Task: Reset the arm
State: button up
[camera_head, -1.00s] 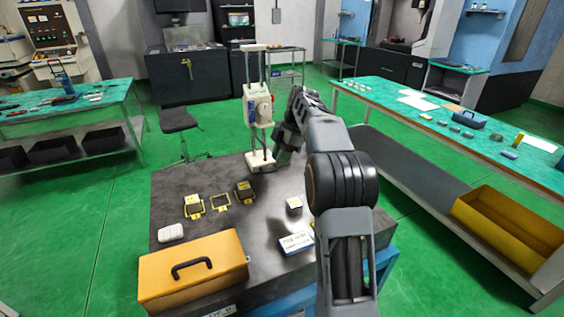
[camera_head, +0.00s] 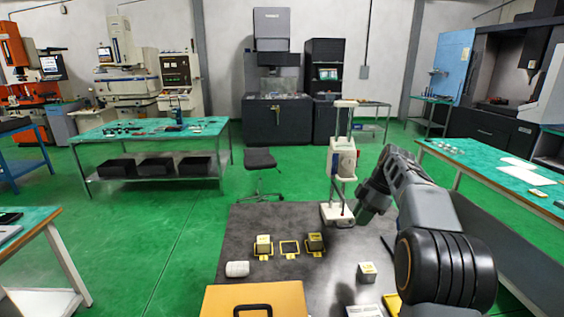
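My grey arm reaches in from the lower right of the head view, with a big black ringed joint in front. Its far end, with my gripper (camera_head: 366,214), is folded down beside the base of a white upright device (camera_head: 341,165) on the dark bench top (camera_head: 240,221). The fingers are too small and dark to tell whether they are open or shut, or hold anything.
On the bench are two small blocks in yellow frames (camera_head: 264,246) (camera_head: 315,244), an empty yellow frame (camera_head: 289,248), a white rounded item (camera_head: 237,268), a pale cube (camera_head: 367,271) and an orange case (camera_head: 255,299). Green-topped tables stand left (camera_head: 150,132) and right (camera_head: 480,160); green floor lies between.

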jog(key=s+f+m+h, duration=0.25)
jog(key=f+m, duration=0.35)
jog(key=m, duration=0.4)
jog(key=s+a+f+m, duration=0.1)
jog(key=s+a+m, duration=0.1)
jog(key=s, duration=0.2)
jog(key=s+a+m+t+h, duration=0.1)
jog(key=s+m, duration=0.1)
jog(key=s, duration=0.2)
jog(key=s+a+f+m, duration=0.1)
jog(key=s+a+m, duration=0.1)
jog(key=s+m, duration=0.1)
jog(key=shift+s+a+f+h, duration=0.15)
jog(key=shift+s+a+f, duration=0.05)
jog(key=shift+s, duration=0.25)
jog(key=shift+s+a+f+h, duration=0.1)
jog(key=shift+s+a+f, duration=0.05)
jog(key=shift+s, duration=0.25)
jog(key=shift+t, duration=0.9)
jog(key=s+a, duration=0.1)
jog(key=s, duration=0.2)
jog(key=s+a, duration=0.1)
jog(key=s, duration=0.2)
jog(key=s+a+f, duration=0.1)
jog(key=s+a, duration=0.1)
jog(key=s, duration=0.1)
jog(key=shift+s, duration=0.1)
jog(key=shift+a+r+n, duration=0.4)
jog(key=shift+r, duration=0.25)
